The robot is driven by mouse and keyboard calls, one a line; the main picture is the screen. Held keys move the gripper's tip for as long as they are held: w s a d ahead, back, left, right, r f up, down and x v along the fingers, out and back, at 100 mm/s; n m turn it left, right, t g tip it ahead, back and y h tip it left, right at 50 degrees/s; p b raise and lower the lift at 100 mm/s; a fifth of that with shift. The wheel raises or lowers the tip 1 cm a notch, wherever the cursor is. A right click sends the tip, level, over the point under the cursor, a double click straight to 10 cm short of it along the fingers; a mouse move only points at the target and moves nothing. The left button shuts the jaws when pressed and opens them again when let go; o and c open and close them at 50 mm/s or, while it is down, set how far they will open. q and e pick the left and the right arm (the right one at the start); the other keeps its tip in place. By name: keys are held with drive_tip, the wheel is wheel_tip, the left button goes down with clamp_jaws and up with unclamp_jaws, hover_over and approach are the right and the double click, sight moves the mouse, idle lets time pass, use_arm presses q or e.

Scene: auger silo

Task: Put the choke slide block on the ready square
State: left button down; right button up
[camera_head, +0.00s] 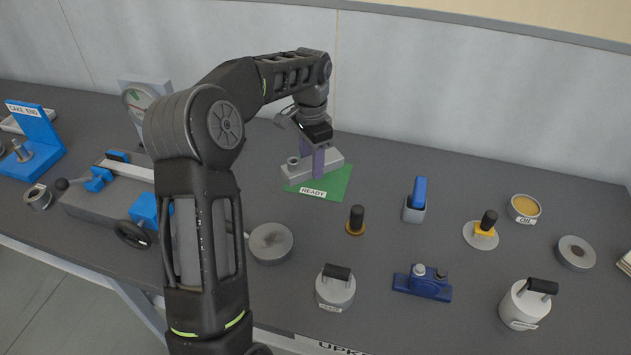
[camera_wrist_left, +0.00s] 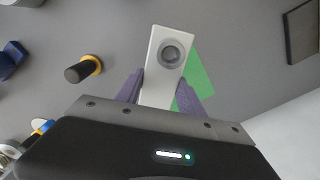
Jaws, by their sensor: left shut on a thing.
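The choke slide block, a light grey bar with a round knob or hole near one end (camera_head: 297,171), is over the green ready square (camera_head: 335,184) in the head view. In the left wrist view the block (camera_wrist_left: 165,72) lies between the purple fingers of my left gripper (camera_wrist_left: 160,90), which is shut on it. Part of the green square (camera_wrist_left: 198,75) shows beside and under the block there. My left gripper (camera_head: 319,160) is at the block's middle in the head view. I cannot tell whether the block touches the square. My right gripper is not in view.
A black-knobbed brass piece (camera_head: 356,220), a blue-handled block (camera_head: 415,201) and an oil cup (camera_head: 524,208) stand to the right. A grey disc (camera_head: 270,243) and lidded weights (camera_head: 335,288) are nearer. A blue and grey vise-like fixture (camera_head: 110,195) is at left.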

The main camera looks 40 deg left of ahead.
use_arm(q)
hover_over(311, 194)
wheel_tip(311, 194, down, 4)
drive_tip(key=shift+d+f, duration=0.1)
wheel_tip(311, 194, down, 3)
drive_tip(key=shift+f+p, duration=0.2)
drive_tip(key=shift+p, duration=0.5)
drive_tip(key=shift+f, duration=0.15)
drive_tip(key=shift+f, duration=0.2)
drive_tip(key=c, duration=0.7)
unclamp_jaws()
